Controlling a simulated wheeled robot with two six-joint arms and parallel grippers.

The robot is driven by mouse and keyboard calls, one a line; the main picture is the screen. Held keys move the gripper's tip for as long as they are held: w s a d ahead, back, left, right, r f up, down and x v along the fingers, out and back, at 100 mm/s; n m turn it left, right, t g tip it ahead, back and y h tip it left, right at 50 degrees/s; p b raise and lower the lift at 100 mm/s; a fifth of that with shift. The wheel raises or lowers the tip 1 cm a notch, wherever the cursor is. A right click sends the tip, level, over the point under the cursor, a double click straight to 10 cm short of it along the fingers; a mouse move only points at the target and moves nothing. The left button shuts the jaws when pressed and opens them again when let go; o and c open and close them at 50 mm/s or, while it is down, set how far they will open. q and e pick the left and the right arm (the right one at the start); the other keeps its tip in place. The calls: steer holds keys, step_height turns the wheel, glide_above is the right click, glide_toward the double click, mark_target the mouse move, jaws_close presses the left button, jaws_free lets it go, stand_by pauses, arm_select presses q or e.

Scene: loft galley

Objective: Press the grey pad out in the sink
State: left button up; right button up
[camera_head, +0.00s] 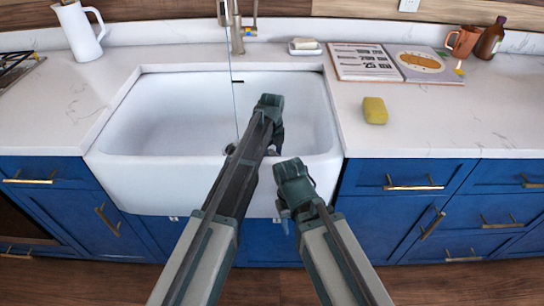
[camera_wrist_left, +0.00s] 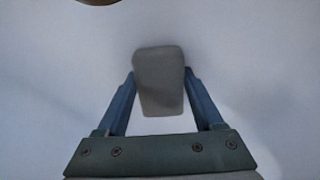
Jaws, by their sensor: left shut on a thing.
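The grey pad (camera_wrist_left: 159,78) is between the two fingers of my left gripper (camera_wrist_left: 160,92) in the left wrist view, with the pale sink surface behind it. My left gripper (camera_head: 274,150) is shut on it and reaches down inside the white sink (camera_head: 180,110), right of its middle. In the head view the pad is mostly hidden by my left arm. I cannot tell whether it touches the sink bottom. My right gripper (camera_head: 284,212) hangs in front of the sink's front wall. Its fingers are too small and dark to tell open from shut.
A tap (camera_head: 236,30) stands behind the sink, with a thin line like water falling from it. A yellow sponge (camera_head: 374,110), an open book (camera_head: 395,63) and a soap dish (camera_head: 304,48) lie on the counter. A white jug (camera_head: 80,32) stands left.

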arm_select(q)
steer(key=shift+r, duration=0.1)
step_height(320, 180, up, 10)
steer(key=p, duration=1)
steer(key=shift+f, duration=0.25)
stand_by(0.5)
step_height(320, 180, down, 9)
steer(key=b, duration=0.8)
steer(key=shift+r+b, duration=0.2)
steer(key=shift+b, duration=0.2)
steer(key=shift+f+b, duration=0.5)
stand_by(0.6)
steer(key=shift+s+f, duration=0.1)
stand_by(2.3)
